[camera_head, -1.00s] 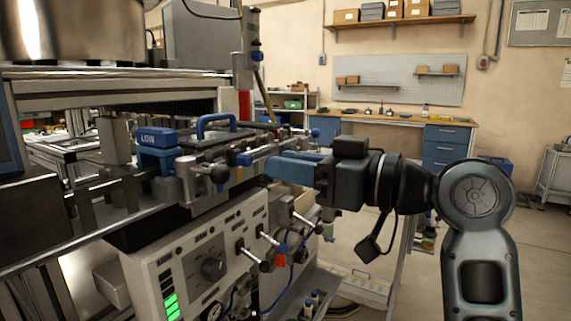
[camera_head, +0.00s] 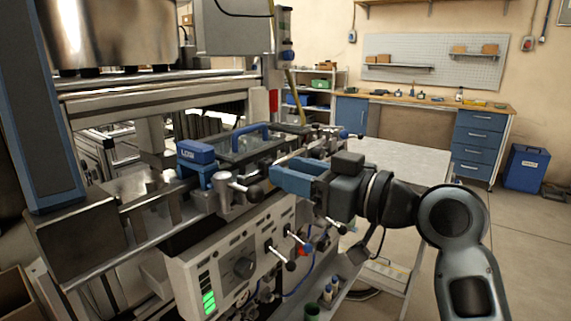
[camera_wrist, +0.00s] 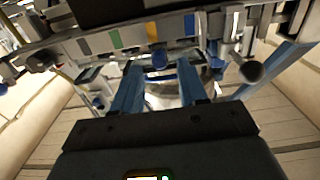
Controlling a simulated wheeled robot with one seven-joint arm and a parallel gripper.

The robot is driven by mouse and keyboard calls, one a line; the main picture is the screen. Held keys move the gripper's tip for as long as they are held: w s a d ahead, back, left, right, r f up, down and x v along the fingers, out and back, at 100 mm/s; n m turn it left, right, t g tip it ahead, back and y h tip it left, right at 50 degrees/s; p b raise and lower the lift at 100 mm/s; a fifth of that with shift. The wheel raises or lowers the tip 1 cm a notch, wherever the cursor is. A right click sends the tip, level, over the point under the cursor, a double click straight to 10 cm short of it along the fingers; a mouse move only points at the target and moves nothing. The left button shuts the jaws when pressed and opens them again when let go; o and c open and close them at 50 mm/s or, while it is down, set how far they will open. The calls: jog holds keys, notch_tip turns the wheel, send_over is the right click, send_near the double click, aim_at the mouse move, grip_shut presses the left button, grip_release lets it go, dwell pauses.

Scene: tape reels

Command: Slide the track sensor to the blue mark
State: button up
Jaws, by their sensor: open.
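My gripper (camera_head: 276,172) has blue fingers, set apart, at the front of the machine's rail. In the wrist view my gripper (camera_wrist: 158,72) is open with its two fingers pointing at the rail. A small blue knob (camera_wrist: 159,58) shows between the fingertips and may be part of the track sensor; I cannot tell whether the fingers touch it. Above it a light strip carries grey, green, yellow and blue patches. The blue mark (camera_wrist: 190,24) is right of the yellow patch. In the head view my fingers hide the knob and marks.
A blue labelled block (camera_head: 197,152) and a round dark knob (camera_head: 255,193) stand left of my gripper. A control panel (camera_head: 240,262) with levers lies below. A blue handle (camera_head: 250,132) rises behind. Open floor lies to the right, before the workbench (camera_head: 440,102).

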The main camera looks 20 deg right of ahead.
jog(key=shift+x, duration=1.05)
grip_shut()
